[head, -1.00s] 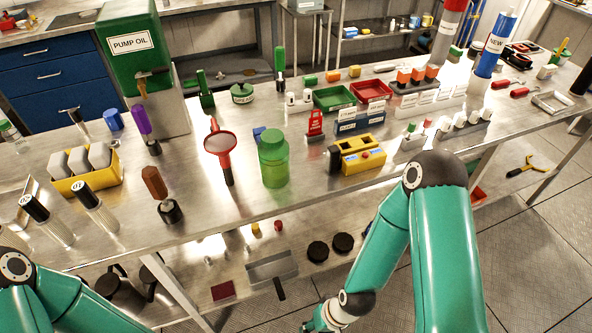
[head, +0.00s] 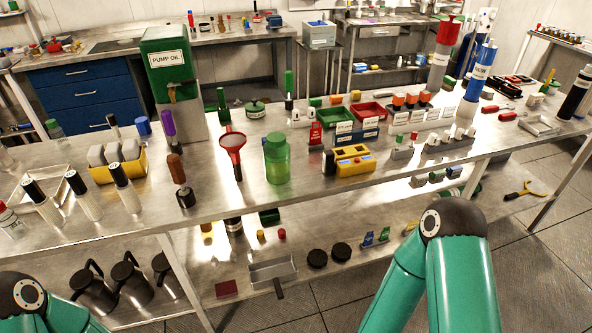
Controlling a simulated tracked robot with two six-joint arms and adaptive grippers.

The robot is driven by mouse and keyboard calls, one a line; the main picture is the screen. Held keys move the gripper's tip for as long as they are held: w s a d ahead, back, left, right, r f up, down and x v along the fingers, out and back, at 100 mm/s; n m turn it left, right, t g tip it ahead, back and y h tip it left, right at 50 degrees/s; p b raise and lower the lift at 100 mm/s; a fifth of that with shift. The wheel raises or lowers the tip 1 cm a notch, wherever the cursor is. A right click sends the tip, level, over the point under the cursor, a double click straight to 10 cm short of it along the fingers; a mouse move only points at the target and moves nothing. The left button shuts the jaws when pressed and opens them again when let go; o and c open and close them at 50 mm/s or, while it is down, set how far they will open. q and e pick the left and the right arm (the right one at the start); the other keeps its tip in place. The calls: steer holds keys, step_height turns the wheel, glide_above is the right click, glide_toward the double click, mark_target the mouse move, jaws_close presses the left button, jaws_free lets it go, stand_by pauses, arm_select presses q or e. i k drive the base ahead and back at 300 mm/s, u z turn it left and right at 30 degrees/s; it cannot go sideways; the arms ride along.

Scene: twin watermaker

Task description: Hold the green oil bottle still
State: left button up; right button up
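The green oil bottle (head: 277,160) stands upright on the steel bench, near its front edge. It is translucent green and nothing touches it. A red funnel (head: 233,148) stands to its left, and a yellow block-like device (head: 355,162) sits to its right. My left arm shows only at the lower left corner and my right arm at the lower right, both well below and apart from the bottle. Neither gripper is in the picture.
The green pump oil tank (head: 170,75) stands behind and left of the bottle. The bench front edge before the bottle is clear. A lower shelf holds a metal tray (head: 272,268) and dark round lids (head: 317,258).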

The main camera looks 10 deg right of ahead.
mark_target(276, 160)
steer(key=u, duration=0.15)
steer(key=i, duration=0.85)
steer(key=z, duration=0.05)
